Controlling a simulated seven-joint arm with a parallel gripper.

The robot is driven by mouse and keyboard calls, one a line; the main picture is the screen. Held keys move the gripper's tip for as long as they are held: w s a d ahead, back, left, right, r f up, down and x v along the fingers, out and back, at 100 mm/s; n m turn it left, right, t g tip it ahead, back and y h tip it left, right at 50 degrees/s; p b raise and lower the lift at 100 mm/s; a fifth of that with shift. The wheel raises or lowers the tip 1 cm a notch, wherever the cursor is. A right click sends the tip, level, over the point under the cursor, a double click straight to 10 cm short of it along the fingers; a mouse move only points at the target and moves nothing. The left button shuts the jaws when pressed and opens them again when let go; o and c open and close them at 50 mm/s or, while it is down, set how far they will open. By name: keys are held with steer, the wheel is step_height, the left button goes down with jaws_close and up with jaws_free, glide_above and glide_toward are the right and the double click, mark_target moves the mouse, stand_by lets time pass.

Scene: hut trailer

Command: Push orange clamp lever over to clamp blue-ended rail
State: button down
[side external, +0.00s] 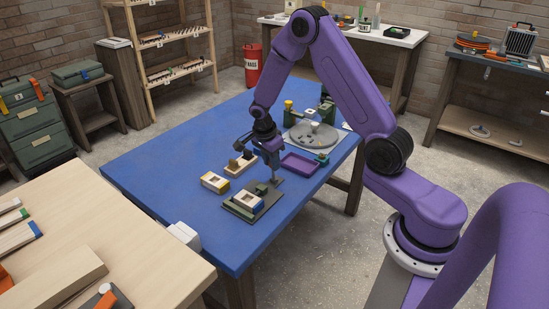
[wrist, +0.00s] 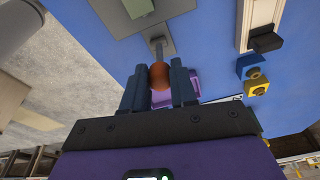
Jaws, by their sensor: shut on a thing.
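My gripper (side external: 272,174) is low over the blue table, at the grey clamp plate (side external: 267,204). In the wrist view, my gripper (wrist: 160,82) has its dark fingers on either side of the orange ball knob (wrist: 159,74) of the clamp lever, shut on it. The lever's grey rod (wrist: 158,48) runs from the knob to the grey plate (wrist: 152,38). A dark green bar (wrist: 137,7) shows at the plate's far edge. A rail with a blue end (side external: 21,238) lies on the wooden table at left. I cannot make out a blue-ended rail in the clamp.
A cream block (side external: 247,200) sits by the plate. A yellow-and-cream frame (side external: 214,182) is left of it. A purple tray (side external: 301,163) and grey round plate (side external: 313,137) stand behind. The blue table's left part (side external: 150,180) is clear.

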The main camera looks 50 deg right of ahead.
steer(key=a+h, duration=0.2)
steer(key=shift+f+h, duration=0.2)
steer(key=shift+h, duration=0.1)
steer(key=shift+a+f+h, duration=0.25)
steer(key=shift+a+h, duration=0.2)
steer(key=shift+h, duration=0.15)
steer(key=shift+a+f+h, duration=0.2)
steer(key=shift+a+h, duration=0.25)
steer(key=shift+h, duration=0.15)
steer(key=c, duration=0.9)
jaws_free()
steer(key=v, duration=1.7)
steer(key=shift+a, duration=0.25)
